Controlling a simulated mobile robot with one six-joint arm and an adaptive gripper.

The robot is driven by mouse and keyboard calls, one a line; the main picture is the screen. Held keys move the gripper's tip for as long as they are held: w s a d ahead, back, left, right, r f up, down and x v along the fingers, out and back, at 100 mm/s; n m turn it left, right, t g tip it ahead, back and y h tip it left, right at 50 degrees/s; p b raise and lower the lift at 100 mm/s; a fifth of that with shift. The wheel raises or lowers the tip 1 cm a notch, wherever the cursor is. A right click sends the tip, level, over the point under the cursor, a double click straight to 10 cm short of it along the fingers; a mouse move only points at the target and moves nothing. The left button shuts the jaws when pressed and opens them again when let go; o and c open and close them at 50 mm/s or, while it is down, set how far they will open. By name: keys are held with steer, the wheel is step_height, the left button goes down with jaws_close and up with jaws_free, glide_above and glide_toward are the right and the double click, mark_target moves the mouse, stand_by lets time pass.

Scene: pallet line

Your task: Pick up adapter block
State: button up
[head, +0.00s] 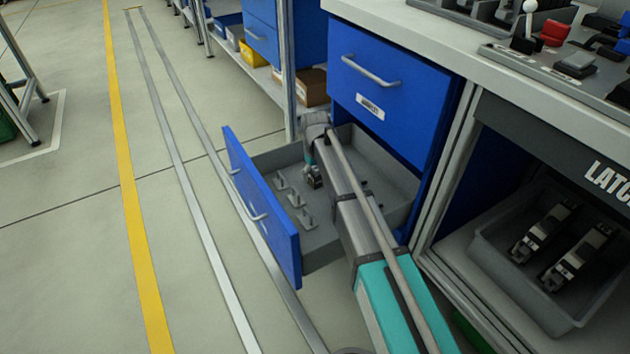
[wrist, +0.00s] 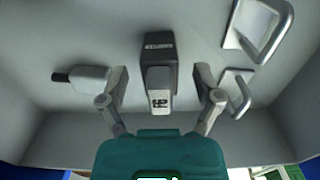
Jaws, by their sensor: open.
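The adapter block, as I take it, is a dark grey block (wrist: 158,50) with a lighter raised part bearing a dark mark. It lies on the drawer floor in the middle of the wrist view. My gripper (wrist: 160,84) is open, with one finger on each side of the block and a visible gap at both sides. In the head view my gripper (head: 314,183) is low inside the open drawer (head: 262,231), partly hidden by my arm. I cannot tell the block apart from the gripper there.
Several pale handle-shaped brackets (head: 295,200) lie in the drawer; two show at the right of the wrist view (wrist: 258,28). A light piece with a black tip (wrist: 85,80) lies left of the fingers. Drawer walls surround the gripper. A grey bin (head: 490,262) stands right.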

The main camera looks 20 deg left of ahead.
stand_by(0.5)
jaws_close()
